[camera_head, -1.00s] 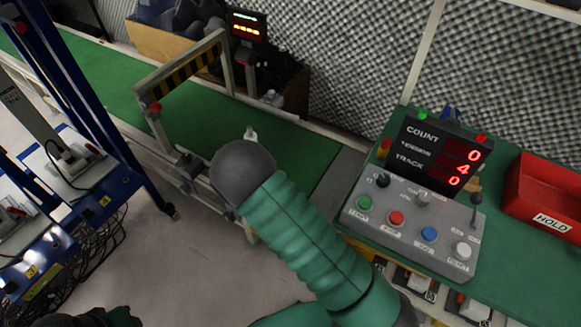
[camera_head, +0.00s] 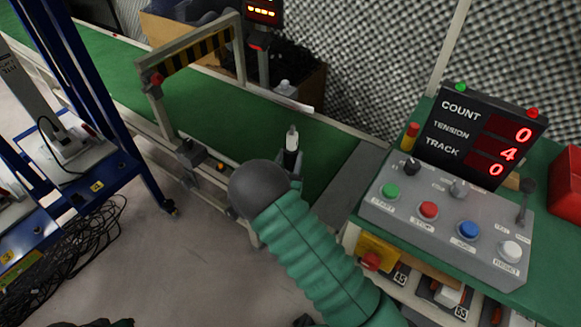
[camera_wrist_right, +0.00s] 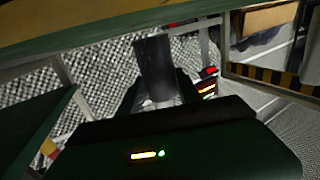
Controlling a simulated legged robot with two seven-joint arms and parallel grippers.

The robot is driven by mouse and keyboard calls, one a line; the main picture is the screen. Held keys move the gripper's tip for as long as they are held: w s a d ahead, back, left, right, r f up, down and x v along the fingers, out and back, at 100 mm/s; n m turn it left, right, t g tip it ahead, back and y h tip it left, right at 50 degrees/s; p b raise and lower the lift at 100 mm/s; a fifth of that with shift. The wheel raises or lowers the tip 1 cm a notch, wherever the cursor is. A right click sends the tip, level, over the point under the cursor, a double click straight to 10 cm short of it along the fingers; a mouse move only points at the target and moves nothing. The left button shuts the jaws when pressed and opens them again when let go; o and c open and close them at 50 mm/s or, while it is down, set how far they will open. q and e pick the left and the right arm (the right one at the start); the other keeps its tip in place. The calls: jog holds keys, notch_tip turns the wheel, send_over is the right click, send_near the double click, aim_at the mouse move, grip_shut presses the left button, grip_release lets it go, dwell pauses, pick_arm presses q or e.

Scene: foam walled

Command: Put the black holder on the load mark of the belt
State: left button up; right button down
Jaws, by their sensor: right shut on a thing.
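My right gripper (camera_head: 291,150) is over the near part of the green belt (camera_head: 215,112), partly hidden by my own dark wrist. In the right wrist view, the black holder (camera_wrist_right: 153,68) shows as a dark, upright, tube-like shape beyond the dark gripper body. The right gripper is shut on it. In the head view only a small dark and pale part shows at the gripper, and I cannot separate holder from fingers. Whether the holder touches the belt is unclear. I cannot make out a load mark; the arm may cover it. My left gripper is not in view.
A yellow-and-black striped gate (camera_head: 195,52) spans the belt. A grey button panel (camera_head: 445,225) and a count display (camera_head: 480,140) stand right of the belt's end. A red bin (camera_head: 567,185) is at the far right. A blue rack (camera_head: 110,120) stands left.

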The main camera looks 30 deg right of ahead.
jog(key=shift+f, duration=0.95)
jog(key=shift+r, duration=0.2)
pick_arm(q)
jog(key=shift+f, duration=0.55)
pick_arm(e)
jog(key=c, duration=0.8)
grip_release()
jog(key=shift+f, duration=0.1)
jog(key=shift+s+a, duration=0.1)
jog(key=shift+a, duration=0.05)
jog(key=p+v, duration=0.2)
jog(key=v, duration=0.3)
jog(key=p+v, duration=0.3)
jog(key=v, duration=0.2)
jog(key=shift+s+a+r, duration=0.2)
jog(key=shift+s+a, duration=0.05)
jog(key=shift+a, duration=0.05)
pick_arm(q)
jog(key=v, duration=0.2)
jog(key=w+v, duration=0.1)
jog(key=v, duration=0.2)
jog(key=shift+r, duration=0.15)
pick_arm(e)
jog(key=shift+s+a+f, duration=0.15)
jog(key=shift+s+a, duration=0.15)
jog(key=shift+s, duration=0.05)
